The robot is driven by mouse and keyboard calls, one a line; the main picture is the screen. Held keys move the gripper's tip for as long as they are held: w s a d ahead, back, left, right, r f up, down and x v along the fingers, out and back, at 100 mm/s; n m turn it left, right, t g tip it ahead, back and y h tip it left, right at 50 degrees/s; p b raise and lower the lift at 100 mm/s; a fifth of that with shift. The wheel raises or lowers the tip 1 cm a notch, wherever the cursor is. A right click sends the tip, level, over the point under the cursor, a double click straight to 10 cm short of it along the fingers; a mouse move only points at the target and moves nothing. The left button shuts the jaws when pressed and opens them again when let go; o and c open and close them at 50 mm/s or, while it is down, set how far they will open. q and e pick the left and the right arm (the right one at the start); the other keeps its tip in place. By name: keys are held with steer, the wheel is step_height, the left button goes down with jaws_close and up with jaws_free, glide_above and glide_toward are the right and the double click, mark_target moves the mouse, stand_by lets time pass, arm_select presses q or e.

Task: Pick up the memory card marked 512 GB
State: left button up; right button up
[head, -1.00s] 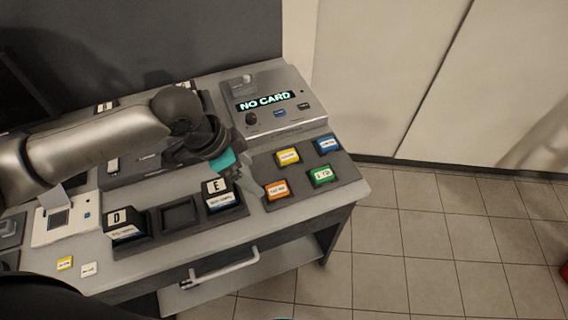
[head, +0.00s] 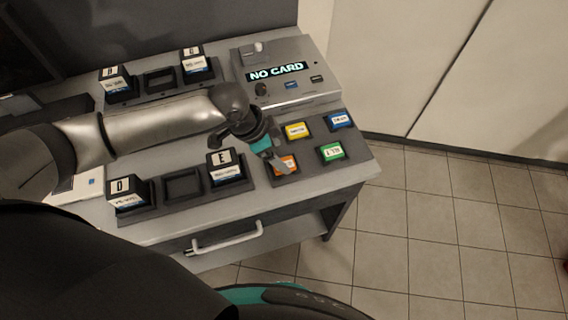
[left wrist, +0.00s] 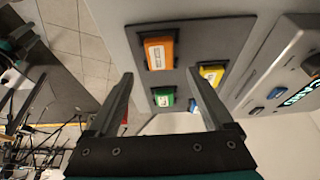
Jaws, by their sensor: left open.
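Four-cornered dark card tray (head: 308,159) holds an orange card (head: 286,164), a yellow card (head: 297,131), a blue card (head: 340,121) and a green card (head: 332,152). Their white labels are too small for me to read a capacity surely, so I cannot tell which is marked 512 GB. My left gripper (head: 279,160) is open and empty, over the orange card and partly hiding it. In the left wrist view the orange card (left wrist: 160,53) and green card (left wrist: 164,97) show between and beyond the fingers; the yellow card (left wrist: 211,75) is beside one fingertip.
A reader console (head: 285,82) showing NO CARD stands behind the tray. Left of the tray, a dark rack (head: 183,187) holds blocks marked D (head: 126,193) and E (head: 224,166). A drawer handle (head: 225,238) is on the bench front. The tiled floor at right is clear.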

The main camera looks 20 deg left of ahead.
arm_select(q)
steer(key=shift+a+x, duration=0.2)
steer(key=shift+x, duration=2.05)
steer(key=shift+s+f, duration=0.1)
steer(key=shift+s, duration=0.05)
steer(key=shift+c, duration=0.3)
jaws_close()
